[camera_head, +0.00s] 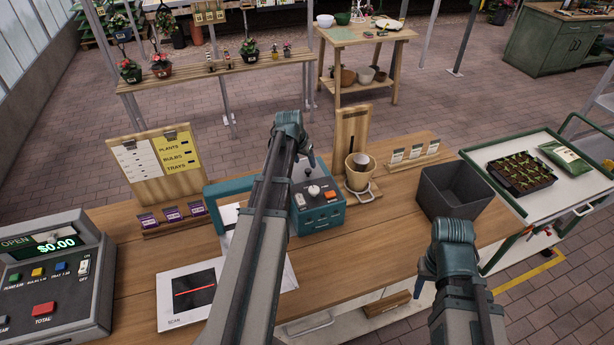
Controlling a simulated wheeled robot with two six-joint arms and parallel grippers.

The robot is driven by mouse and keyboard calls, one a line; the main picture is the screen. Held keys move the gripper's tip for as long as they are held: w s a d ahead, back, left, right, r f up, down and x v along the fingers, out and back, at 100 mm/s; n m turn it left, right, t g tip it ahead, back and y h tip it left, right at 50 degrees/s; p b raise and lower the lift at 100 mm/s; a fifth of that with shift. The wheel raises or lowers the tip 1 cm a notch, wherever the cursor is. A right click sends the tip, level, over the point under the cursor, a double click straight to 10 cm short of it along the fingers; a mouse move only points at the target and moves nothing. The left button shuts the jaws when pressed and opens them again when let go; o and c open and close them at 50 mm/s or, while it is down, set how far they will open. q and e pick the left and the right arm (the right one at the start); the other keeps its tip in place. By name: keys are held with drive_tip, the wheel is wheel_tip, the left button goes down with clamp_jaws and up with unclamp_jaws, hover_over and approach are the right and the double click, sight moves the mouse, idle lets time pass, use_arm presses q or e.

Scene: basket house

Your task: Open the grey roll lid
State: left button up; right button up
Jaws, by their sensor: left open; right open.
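A teal machine (325,217) with a white knob, small buttons and a red-orange button stands on the wooden counter. A grey part that looks like the roll lid (302,170) shows at its back, just right of my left arm. My arm hides much of it, so I cannot tell its exact position. My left gripper (309,158) is open and reaches over the back of the machine, pointing down; its fingers are mostly hidden. My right gripper (427,267) is open and empty near the counter's front edge, below the dark grey bin.
The dark grey bin (455,190) stands at the counter's right end. A wooden stand with a pot (358,178) is right of the machine. A cash register (55,275) and a scan sheet (187,298) are at left. A cart (540,205) stands beyond the right end.

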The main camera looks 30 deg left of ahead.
sight(308, 170)
use_arm(q)
drive_tip(key=b+x, duration=0.4)
drive_tip(key=x, duration=0.2)
drive_tip(key=shift+f+b, duration=0.1)
drive_tip(key=shift+b, duration=0.2)
drive_tip(key=shift+c, duration=0.2)
clamp_jaws()
idle(0.9)
